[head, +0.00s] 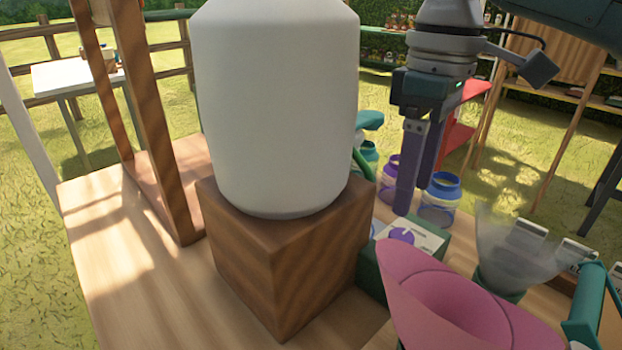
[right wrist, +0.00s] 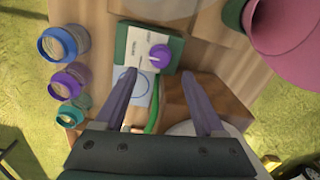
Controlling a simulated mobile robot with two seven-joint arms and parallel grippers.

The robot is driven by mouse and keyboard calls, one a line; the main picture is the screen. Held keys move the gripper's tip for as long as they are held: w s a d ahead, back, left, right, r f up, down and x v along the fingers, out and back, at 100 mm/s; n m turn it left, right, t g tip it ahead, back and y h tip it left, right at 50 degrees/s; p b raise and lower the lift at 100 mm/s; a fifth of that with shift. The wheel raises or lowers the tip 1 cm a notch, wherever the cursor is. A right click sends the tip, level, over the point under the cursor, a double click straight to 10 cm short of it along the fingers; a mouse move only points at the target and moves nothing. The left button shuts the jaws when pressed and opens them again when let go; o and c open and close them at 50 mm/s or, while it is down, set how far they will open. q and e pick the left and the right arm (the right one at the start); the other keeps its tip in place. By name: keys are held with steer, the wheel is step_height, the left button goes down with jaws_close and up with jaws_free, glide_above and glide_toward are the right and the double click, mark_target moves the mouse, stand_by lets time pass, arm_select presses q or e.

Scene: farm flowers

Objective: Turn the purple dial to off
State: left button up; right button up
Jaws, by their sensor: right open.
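The purple dial (head: 402,235) sits on the white face of a green box (head: 371,270), behind the pink vessel in the head view. In the right wrist view the purple dial (right wrist: 159,56) shows at the top middle, on the pale panel of the green box (right wrist: 121,45). The panel lettering is too small to read. My right gripper (head: 408,210) is open and empty above and behind the box. In the right wrist view its two fingers (right wrist: 172,74) are spread, with the left tip near the box's edge and the dial beyond them. My left gripper is not in view.
A large white container (head: 280,110) stands on a wooden block (head: 285,265) left of the box. A pink vessel (head: 470,305) and a clear funnel (head: 510,250) are in front and right. Jars with blue (right wrist: 64,43) and purple lids stand nearby. A green tube lies beside the box.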

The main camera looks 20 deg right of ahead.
mark_target(402, 235)
step_height(402, 235, down, 7)
steer(key=shift+a+b, duration=0.15)
steer(key=shift+b, duration=0.4)
steer(key=shift+c, duration=0.3)
jaws_close()
